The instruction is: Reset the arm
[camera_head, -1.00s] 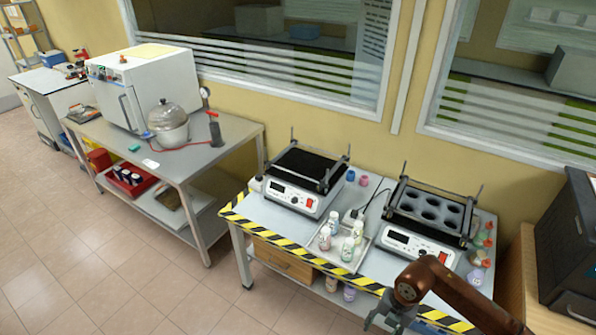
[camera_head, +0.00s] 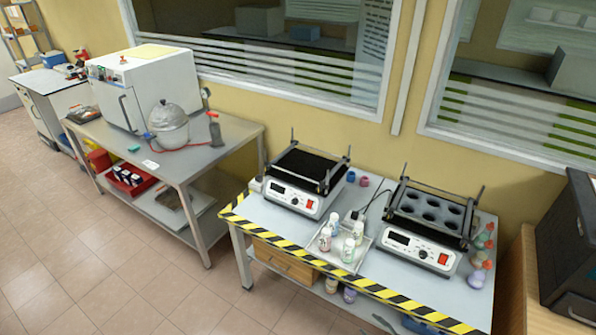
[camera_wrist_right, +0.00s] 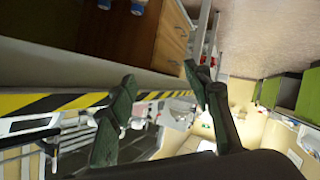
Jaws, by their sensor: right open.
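My right arm has almost left the head view; only a small grey bit of the right gripper (camera_head: 384,324) shows at the bottom edge, below the striped table edge. In the right wrist view my right gripper (camera_wrist_right: 160,78) has its two dark fingers spread apart, with nothing between them. The table's black-and-yellow edge (camera_wrist_right: 50,103) runs behind the fingers in that view, and I cannot tell the exact gap to it. My left gripper shows in neither view.
The table (camera_head: 290,238) bears two shakers (camera_head: 310,180) (camera_head: 424,232), a tray (camera_head: 362,262) with several bottles, and flasks (camera_head: 480,258) at the right. A dark box (camera_head: 568,245) stands on a wooden cabinet at far right. Floor (camera_head: 110,270) is clear at lower left.

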